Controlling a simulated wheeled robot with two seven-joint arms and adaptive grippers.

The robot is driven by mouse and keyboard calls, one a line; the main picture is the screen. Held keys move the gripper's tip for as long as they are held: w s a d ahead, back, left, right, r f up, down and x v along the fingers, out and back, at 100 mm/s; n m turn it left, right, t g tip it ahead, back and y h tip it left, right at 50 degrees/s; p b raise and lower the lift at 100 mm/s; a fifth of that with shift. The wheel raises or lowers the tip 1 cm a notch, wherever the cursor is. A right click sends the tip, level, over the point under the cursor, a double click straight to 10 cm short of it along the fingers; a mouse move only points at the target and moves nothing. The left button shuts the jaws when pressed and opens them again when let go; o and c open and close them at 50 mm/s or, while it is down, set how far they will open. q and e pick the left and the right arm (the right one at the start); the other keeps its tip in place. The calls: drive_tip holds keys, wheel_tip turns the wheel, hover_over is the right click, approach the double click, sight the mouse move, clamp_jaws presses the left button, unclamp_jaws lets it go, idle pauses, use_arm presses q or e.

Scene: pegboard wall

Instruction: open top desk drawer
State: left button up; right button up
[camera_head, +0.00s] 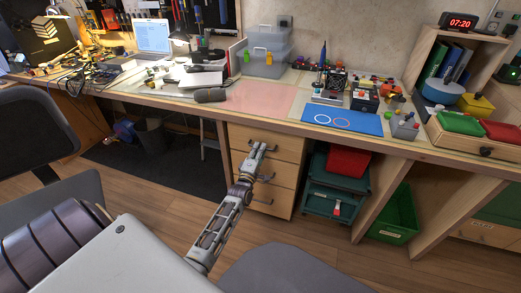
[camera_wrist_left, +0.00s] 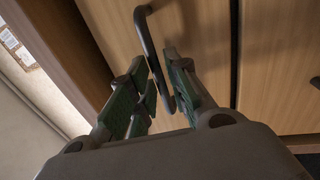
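The wooden drawer unit (camera_head: 283,203) stands under the desk, and its top drawer (camera_head: 290,146) looks closed. My left gripper (camera_head: 258,147) is at the front of the top drawer and covers part of its handle. In the left wrist view, the dark bar handle (camera_wrist_left: 152,45) passes between the two green-padded fingers of the left gripper (camera_wrist_left: 157,65). The fingers stand apart, one on each side of the bar. I cannot tell whether either finger touches it. My right gripper is not in view.
The desk top (camera_head: 190,102) above holds a laptop (camera_head: 153,36), a blue mat (camera_head: 342,118) and small tools. Teal drawers with a red bin (camera_head: 348,160) stand right of the unit, beside a green crate (camera_head: 396,217). The floor before the unit is partly clear.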

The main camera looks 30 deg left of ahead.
use_arm(q)
drive_tip(key=shift+w+a+r, duration=0.1)
drive_tip(key=shift+w+a, duration=0.05)
drive_tip(key=shift+w, duration=0.55)
clamp_jaws()
